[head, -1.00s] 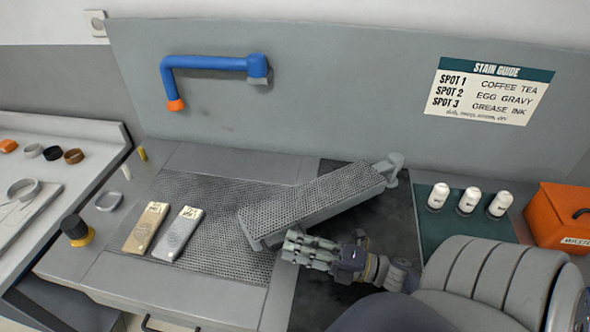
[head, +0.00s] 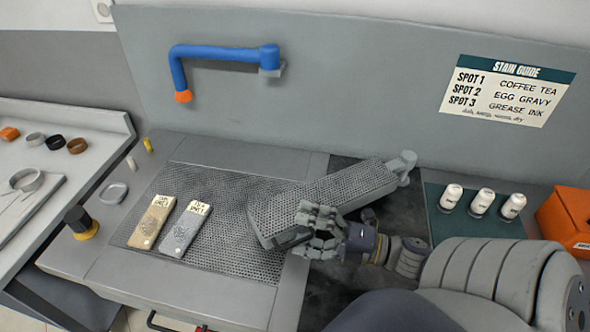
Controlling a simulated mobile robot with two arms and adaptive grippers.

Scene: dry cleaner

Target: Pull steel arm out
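The steel arm (head: 325,199) is a long grey perforated board. It lies slantwise over the work surface, its far right end at a grey pivot post (head: 404,163). A dark part (head: 289,238) shows on the near side of its left end. My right gripper (head: 312,231) is at the near side of the arm's left end, beside that dark part. Its grey fingers are spread apart and overlap the arm's near edge in the picture. I cannot tell whether they touch it. My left gripper is not in view.
Tan (head: 154,222) and grey (head: 185,229) tags lie on the perforated panel (head: 226,250) left of the arm. White bottles (head: 482,203) and an orange box (head: 572,218) stand at right. A blue pipe arm (head: 222,52) is on the back wall.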

